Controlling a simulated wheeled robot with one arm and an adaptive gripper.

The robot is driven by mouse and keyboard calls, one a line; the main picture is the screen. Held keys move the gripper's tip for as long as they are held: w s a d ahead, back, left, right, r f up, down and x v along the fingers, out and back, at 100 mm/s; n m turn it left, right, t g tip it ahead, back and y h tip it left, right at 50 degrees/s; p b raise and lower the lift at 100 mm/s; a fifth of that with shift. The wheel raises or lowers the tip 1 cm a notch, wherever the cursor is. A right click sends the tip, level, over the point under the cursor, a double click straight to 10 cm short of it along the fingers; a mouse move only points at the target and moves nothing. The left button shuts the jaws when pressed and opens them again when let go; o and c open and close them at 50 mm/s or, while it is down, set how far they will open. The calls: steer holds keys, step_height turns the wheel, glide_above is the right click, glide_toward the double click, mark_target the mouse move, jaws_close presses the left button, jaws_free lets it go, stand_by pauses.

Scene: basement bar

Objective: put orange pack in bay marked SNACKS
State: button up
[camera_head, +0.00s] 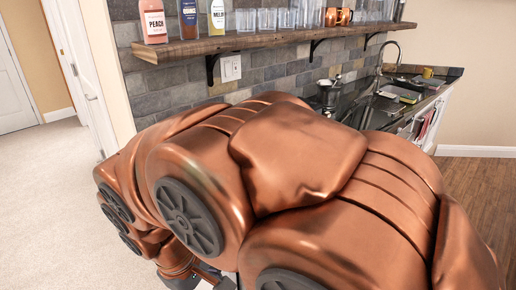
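No orange pack and no bay marked SNACKS can be made out in the head view. My copper-coloured arm fills the middle and bottom of the picture and hides much of what lies behind and below it. Only small dark parts at the wrist end, which look like the top of my gripper (210,279), show at the bottom edge. Its fingers are cut off by the frame, so I cannot see whether they are open or hold anything.
A wooden shelf (215,43) on the brick wall carries bottles, including one marked PEACH (153,22), clear glasses (267,19) and copper mugs (338,17). A dark counter (437,80) with a faucet (390,52) stands back right. Carpet (45,190) at left is clear.

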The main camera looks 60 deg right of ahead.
steer(key=shift+o, duration=0.8)
steer(key=w+d+r+n+h, duration=0.1)
steer(key=w+d+h, duration=0.1)
steer(key=d, duration=0.5)
steer(key=w+d+r+g+h, duration=0.1)
steer(key=w+d+h, duration=0.1)
steer(key=d, duration=0.5)
steer(key=shift+w+d+r+n+g, duration=0.3)
steer(key=shift+w+d+n, duration=0.1)
steer(key=shift+w, duration=0.4)
steer(key=w+d+r+n+h, duration=0.2)
steer(key=w+d+n+h, duration=0.2)
steer(key=w+d, duration=0.45)
steer(key=w+d+r+n+g+h, duration=0.15)
steer(key=w+d+n+h, duration=0.3)
steer(key=d, duration=0.75)
steer(key=w+d+r+n+h, duration=0.35)
steer(key=w+d, duration=0.35)
steer(key=d, duration=0.4)
step_height(320, 180, down, 8)
steer(key=f+p, duration=0.1)
steer(key=p+x, duration=0.2)
steer(key=x, duration=0.5)
steer(key=shift+t, duration=0.35)
steer(key=shift+d+r, duration=0.1)
steer(key=c, duration=1.4)
